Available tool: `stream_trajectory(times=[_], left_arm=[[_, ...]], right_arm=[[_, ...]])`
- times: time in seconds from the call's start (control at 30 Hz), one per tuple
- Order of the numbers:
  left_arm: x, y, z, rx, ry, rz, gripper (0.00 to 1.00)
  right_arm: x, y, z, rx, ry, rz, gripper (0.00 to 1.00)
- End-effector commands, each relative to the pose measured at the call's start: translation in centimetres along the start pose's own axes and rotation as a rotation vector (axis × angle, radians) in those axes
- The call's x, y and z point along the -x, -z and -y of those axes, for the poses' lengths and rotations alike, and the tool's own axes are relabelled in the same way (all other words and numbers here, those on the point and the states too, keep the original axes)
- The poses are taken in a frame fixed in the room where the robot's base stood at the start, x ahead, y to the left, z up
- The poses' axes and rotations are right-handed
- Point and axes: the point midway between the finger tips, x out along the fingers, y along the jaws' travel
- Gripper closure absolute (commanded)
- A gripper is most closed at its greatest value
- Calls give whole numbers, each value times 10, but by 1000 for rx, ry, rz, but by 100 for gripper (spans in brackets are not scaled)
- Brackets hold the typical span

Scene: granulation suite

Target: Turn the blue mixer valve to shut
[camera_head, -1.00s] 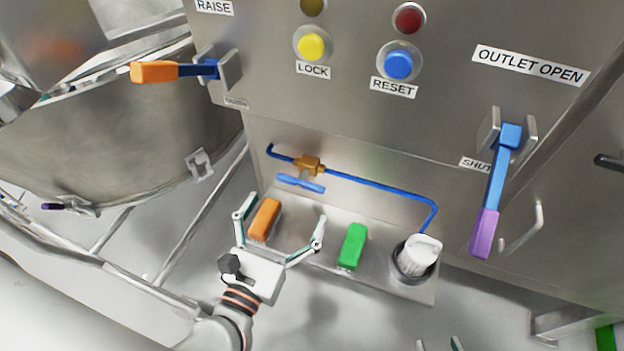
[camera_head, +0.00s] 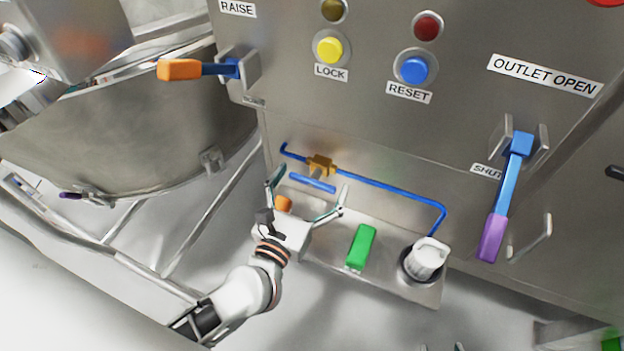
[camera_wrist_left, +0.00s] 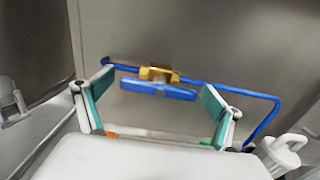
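The blue valve handle (camera_head: 313,184) is a flat bar in front of a brass valve body (camera_head: 320,165) on a thin blue pipe (camera_head: 385,187). The bar lies roughly parallel to the pipe. In the left wrist view the handle (camera_wrist_left: 158,89) sits between the fingers, with the brass body (camera_wrist_left: 158,74) just behind it. My left gripper (camera_head: 309,187) is open, one finger near each end of the handle; I see no clear contact. Only the fingertips of my right gripper (camera_head: 442,347) show, apart, at the bottom edge.
Below the pipe, a steel shelf (camera_head: 400,284) holds an orange block (camera_head: 283,203), partly hidden by my left gripper, a green block (camera_head: 361,247) and a white-capped container (camera_head: 428,257). A blue lever with purple grip (camera_head: 492,237) hangs right; an orange-tipped lever (camera_head: 180,69) is upper left.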

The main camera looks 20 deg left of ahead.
Motion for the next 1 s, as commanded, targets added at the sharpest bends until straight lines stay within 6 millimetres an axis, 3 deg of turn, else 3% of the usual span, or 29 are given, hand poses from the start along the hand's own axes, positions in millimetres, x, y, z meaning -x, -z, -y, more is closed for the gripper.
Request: stream_trajectory(times=[0.03, 0.13, 0.57, 0.7, 1.0], left_arm=[[0, 0, 0, 0, 0, 0, 20], [0, 0, 0, 0, 0, 0, 46], [0, -3, 0, -53, 0, 3, 46], [-1, -5, 0, -128, 0, 6, 46], [-2, -8, 2, -387, -2, 9, 46]], right_arm=[[0, 1, 0, 0, -1, -2, 60], [0, 2, -1, 0, -1, -3, 60], [1, 14, -5, 4, -9, -23, 60], [2, 22, -9, 9, -17, -35, 60], [8, 19, -16, 11, -33, -17, 60]])
